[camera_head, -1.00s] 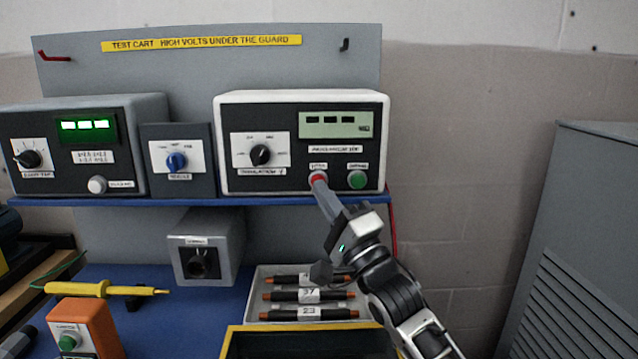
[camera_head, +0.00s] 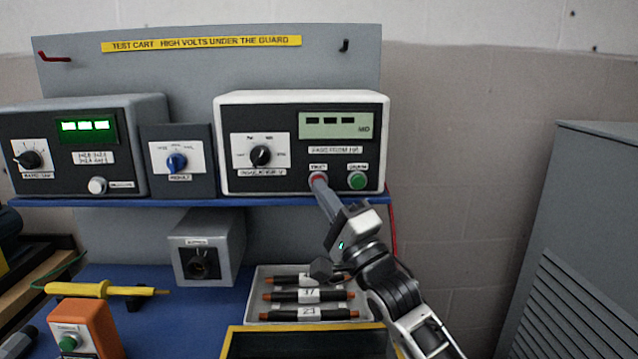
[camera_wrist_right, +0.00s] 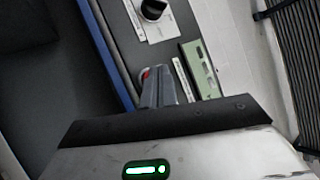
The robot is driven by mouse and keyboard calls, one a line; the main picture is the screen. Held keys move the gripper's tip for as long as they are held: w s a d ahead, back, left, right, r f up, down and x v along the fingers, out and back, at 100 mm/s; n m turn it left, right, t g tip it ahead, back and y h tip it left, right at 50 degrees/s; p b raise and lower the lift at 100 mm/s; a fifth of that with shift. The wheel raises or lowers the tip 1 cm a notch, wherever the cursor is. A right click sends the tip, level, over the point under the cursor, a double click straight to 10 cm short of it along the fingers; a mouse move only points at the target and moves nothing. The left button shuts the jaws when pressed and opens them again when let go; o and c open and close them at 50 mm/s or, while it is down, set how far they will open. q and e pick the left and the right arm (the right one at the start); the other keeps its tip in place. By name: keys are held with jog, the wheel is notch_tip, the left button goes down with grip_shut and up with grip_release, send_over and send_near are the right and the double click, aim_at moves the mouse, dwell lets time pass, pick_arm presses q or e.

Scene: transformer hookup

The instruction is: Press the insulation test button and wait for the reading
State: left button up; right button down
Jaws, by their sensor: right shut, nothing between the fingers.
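The insulation tester (camera_head: 300,145) is a white box with a black face on the blue shelf, with a dark selector knob (camera_head: 261,155). Its display (camera_head: 340,124) shows dashes and a small unit mark. The red button (camera_head: 317,177) sits at the bottom of its face, left of a green button (camera_head: 357,180). My right gripper (camera_head: 319,184) is shut and empty, its fingertips at the red button and mostly covering it; I cannot tell how far it is pressed. The right wrist view also shows the closed fingers (camera_wrist_right: 160,88) by a bit of red (camera_wrist_right: 146,74). My left gripper is not in view.
Left of the tester stand a small box with a blue knob (camera_head: 177,162) and a meter with a lit green display (camera_head: 86,126). A grey cabinet (camera_head: 585,230) stands right.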

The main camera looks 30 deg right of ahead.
jog(key=shift+w+d, duration=0.1)
jog(key=shift+w, duration=0.1)
dwell(0.5)
jog(key=shift+w+d, duration=0.1)
jog(key=shift+w, duration=0.05)
dwell(0.3)
jog(key=shift+s+a+p, duration=0.45)
jog(key=shift+s, duration=0.3)
jog(key=s+a, duration=0.1)
jog(key=s+a+p, duration=0.1)
jog(key=s, duration=0.1)
jog(key=s+a, duration=0.1)
jog(key=s, duration=0.1)
jog(key=shift+p, duration=0.35)
